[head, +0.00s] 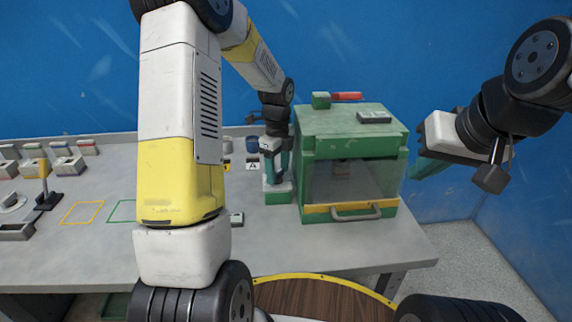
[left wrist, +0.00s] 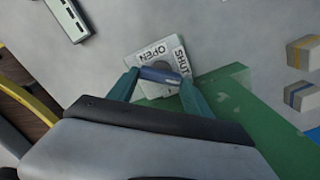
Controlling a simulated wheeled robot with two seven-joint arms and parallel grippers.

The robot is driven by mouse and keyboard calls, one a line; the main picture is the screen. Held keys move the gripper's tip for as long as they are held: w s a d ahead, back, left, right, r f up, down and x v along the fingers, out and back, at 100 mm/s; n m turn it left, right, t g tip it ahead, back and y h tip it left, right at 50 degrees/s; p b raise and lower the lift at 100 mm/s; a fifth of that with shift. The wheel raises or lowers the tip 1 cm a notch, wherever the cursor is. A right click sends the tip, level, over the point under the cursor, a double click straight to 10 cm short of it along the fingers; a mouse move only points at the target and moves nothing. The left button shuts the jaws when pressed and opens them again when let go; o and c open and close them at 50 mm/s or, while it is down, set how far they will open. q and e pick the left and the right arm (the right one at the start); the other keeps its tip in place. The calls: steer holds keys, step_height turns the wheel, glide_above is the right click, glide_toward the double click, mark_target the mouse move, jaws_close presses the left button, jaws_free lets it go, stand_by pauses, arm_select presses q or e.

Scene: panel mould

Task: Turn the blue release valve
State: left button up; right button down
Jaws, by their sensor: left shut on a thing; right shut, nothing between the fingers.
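The blue release valve (left wrist: 160,75) shows in the left wrist view as a small blue bar handle on a pale plate (left wrist: 139,60) marked OPEN and SHUT. My left gripper (left wrist: 159,80) has its teal fingers at the two ends of the bar and is shut on it. In the head view my left gripper (head: 273,172) points down just left of the green mould box (head: 350,148); the valve is hidden there. My right gripper (head: 430,166) is shut and empty, in the air to the right of the box.
The green box has a clear front with a grey handle (head: 356,212), and a red lever (head: 346,96) and grey device (head: 374,117) on top. Small blocks and yellow and green outlines (head: 82,213) lie on the grey table (head: 285,240) at left. My left arm covers the table's middle.

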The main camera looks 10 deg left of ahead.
arm_select(q)
steer(key=shift+r, duration=0.1)
stand_by(0.3)
steer(key=m, duration=0.3)
steer(key=shift+a+m, duration=0.1)
steer(key=shift+m, duration=0.3)
steer(key=m, duration=0.4)
steer(key=shift+s+d, duration=0.2)
steer(key=m, duration=0.2)
steer(key=shift+m, duration=0.4)
steer(key=o, duration=1.4)
steer(key=shift+d, duration=0.1)
steer(key=shift+c, duration=0.2)
